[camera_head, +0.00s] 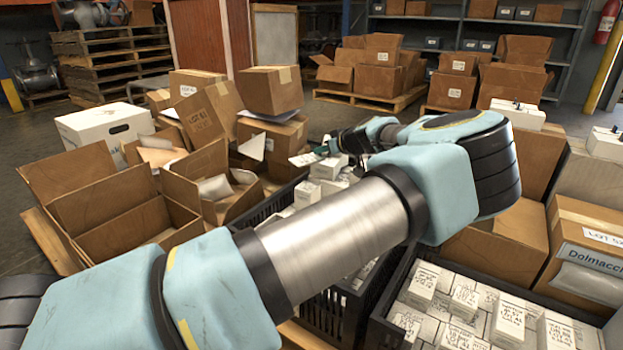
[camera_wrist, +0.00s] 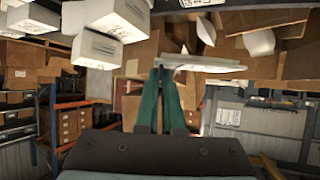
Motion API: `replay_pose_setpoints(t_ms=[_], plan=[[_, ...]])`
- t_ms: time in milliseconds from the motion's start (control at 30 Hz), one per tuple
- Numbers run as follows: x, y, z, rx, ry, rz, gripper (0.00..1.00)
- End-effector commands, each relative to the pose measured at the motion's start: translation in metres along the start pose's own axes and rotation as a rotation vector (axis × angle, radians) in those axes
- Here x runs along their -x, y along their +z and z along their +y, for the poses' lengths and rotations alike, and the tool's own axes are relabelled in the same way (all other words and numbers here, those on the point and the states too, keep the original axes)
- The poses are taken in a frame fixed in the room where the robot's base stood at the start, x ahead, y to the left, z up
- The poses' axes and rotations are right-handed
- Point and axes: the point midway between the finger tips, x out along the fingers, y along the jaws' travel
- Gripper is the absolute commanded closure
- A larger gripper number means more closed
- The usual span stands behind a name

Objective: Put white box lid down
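My gripper (camera_wrist: 161,72) has its two green fingers close together. Their tips meet the end of a flat white piece (camera_wrist: 202,63), which looks like the white box lid and extends to the right of the fingers in the wrist view. In the head view my gripper (camera_head: 322,149) is partly hidden by my arm, above the far end of the black crate. A white flat piece (camera_head: 304,159) with print shows beside the fingers there. Small white boxes (camera_head: 329,168) stand in the crate below; white boxes (camera_wrist: 97,48) show large in the wrist view.
Open cardboard boxes (camera_head: 125,208) crowd the left, with a larger white box (camera_head: 103,131) behind them. A second black crate (camera_head: 378,322) full of small white boxes is at the lower right. Closed cartons (camera_head: 500,235) stand right of my arm.

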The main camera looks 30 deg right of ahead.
Motion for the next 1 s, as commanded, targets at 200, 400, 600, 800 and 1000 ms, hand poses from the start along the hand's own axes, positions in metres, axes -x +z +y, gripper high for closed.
replay_pose_setpoints(t_ms=[200, 400, 600, 800, 1000], plan=[[-0.018, 0.031, -0.001, -0.002, -0.002, 0.0, 1.0], [-0.03, 0.053, -0.001, -0.001, -0.002, 0.0, 1.0], [-0.041, 0.073, 0.0, 0.0, -0.001, 0.001, 1.0], [-0.04, 0.072, 0.0, 0.001, -0.001, 0.0, 1.0], [-0.042, 0.075, 0.0, 0.001, -0.001, 0.0, 0.92]])
